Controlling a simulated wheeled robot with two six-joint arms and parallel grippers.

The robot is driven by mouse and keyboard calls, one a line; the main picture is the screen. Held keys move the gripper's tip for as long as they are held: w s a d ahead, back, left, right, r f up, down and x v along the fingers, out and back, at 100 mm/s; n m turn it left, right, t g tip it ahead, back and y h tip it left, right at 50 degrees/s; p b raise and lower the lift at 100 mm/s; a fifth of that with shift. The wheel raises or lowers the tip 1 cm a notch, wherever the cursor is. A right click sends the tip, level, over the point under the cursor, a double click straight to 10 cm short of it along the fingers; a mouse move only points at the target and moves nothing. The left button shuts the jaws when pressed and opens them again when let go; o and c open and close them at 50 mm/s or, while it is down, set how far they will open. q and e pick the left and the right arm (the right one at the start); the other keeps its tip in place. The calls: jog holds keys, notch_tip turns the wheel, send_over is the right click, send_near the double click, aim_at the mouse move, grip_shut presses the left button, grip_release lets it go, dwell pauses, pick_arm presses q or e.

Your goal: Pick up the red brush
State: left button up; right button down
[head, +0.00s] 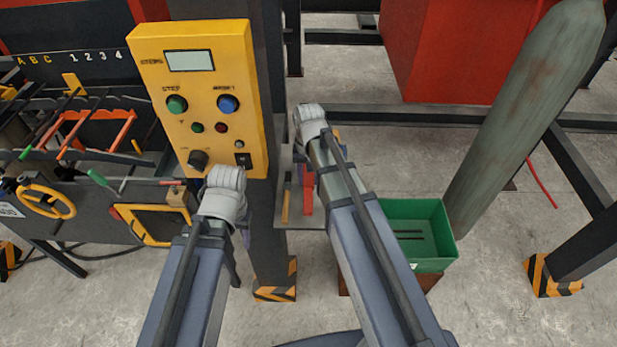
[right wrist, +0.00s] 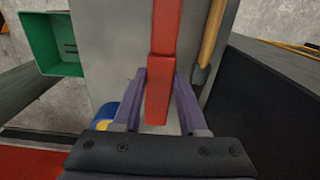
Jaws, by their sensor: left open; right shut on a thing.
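The red brush (head: 307,196) lies on a small grey shelf (head: 302,222) beside the dark post, partly hidden by my right arm. In the right wrist view the red brush (right wrist: 160,75) runs between the purple fingers of my right gripper (right wrist: 160,100), which is shut on it. The brush still appears against the shelf surface (right wrist: 110,45); any lift cannot be told. In the head view my right gripper (head: 299,152) is mostly hidden behind its wrist. My left gripper (head: 244,232) is open and empty in front of the post, mostly hidden by its own wrist.
A wooden-handled tool (right wrist: 212,45) lies beside the brush. A green bin (head: 418,232) stands right of the shelf. A yellow control box (head: 200,95) is mounted above left. A rack with coloured handles (head: 95,125) is at left, and a grey-green cylinder (head: 525,115) leans at right.

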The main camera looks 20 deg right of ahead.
aim_at(308, 180)
notch_tip(308, 180, up, 8)
jog(key=p, duration=0.7)
jog(key=shift+r+p, duration=0.25)
jog(key=shift+p, duration=0.05)
jog(key=shift+f, duration=0.1)
